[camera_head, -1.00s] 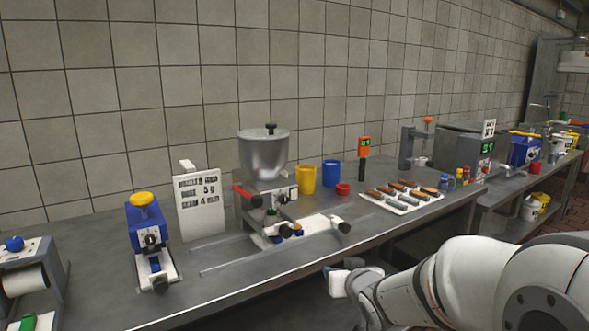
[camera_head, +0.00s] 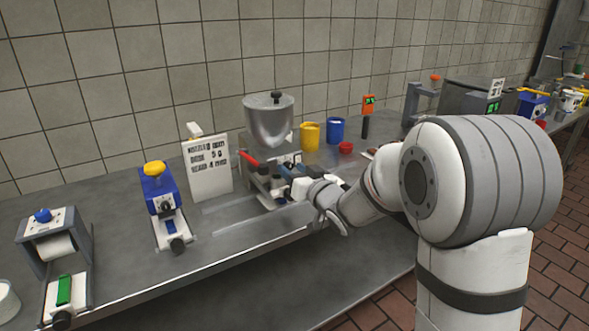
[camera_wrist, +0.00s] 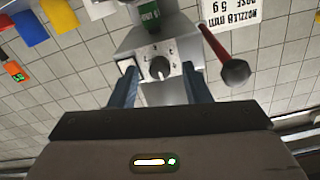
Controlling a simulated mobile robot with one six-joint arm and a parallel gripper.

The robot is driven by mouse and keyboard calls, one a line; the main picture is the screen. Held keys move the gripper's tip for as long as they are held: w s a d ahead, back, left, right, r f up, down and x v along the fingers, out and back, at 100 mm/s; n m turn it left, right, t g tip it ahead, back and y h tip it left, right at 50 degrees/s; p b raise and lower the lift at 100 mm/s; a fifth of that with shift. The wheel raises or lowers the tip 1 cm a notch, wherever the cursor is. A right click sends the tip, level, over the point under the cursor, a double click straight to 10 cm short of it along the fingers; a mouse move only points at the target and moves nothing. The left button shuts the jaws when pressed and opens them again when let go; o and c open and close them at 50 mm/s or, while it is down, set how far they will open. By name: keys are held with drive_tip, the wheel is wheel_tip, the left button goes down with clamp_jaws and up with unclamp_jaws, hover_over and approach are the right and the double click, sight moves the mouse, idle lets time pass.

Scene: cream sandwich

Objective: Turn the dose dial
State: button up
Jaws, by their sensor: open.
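The dose dial (camera_wrist: 160,68) is a round grey knob with a pointer on a white marked panel of the filling machine. The wrist view shows it upside down, between the two fingers of my open gripper (camera_wrist: 161,80). I cannot tell whether the fingers touch it. In the head view the machine has a grey hopper (camera_head: 269,122) with a lid, and my gripper (camera_head: 298,187) is close to its front. My gripper and arm cover part of the machine there.
A red lever (camera_wrist: 222,58) with a dark knob sticks out beside the dial. A white card (camera_head: 207,168) stands left of the machine. A blue device (camera_head: 157,190) stands further left. Yellow (camera_head: 309,136) and blue cups (camera_head: 335,129) stand behind right. The counter between card and edge is clear.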

drive_tip(key=shift+w+a, duration=0.15)
drive_tip(key=shift+w, duration=0.05)
clamp_jaws()
idle(0.4)
drive_tip(key=shift+f+b, duration=0.1)
drive_tip(key=shift+b, duration=0.3)
